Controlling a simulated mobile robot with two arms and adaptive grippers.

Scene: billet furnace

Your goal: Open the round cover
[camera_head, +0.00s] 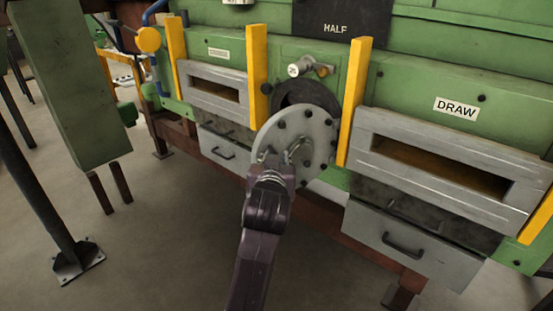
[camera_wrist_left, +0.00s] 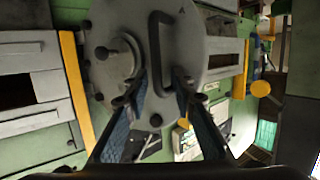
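The round cover (camera_head: 318,130) is a grey bolted disc in front of a dark round opening (camera_head: 310,93) in the furnace front. The dark opening shows above it, and the disc looks offset and apart from it. In the left wrist view the cover (camera_wrist_left: 136,25) fills the middle, with a dark C-shaped handle (camera_wrist_left: 156,50) and a round knob (camera_wrist_left: 112,55). My left gripper (camera_head: 280,160) is at the cover's face. In the wrist view its fingers (camera_wrist_left: 160,80) are apart, with the handle's lower end between them. I cannot tell whether they touch it. My right gripper is not in view.
Yellow posts (camera_head: 354,100) stand on both sides of the cover. Grey framed slots (camera_head: 445,165) and drawers (camera_head: 405,242) line the green furnace. A green post (camera_head: 75,80) and a dark pole (camera_head: 35,185) stand at left. The floor (camera_head: 165,245) in front is clear.

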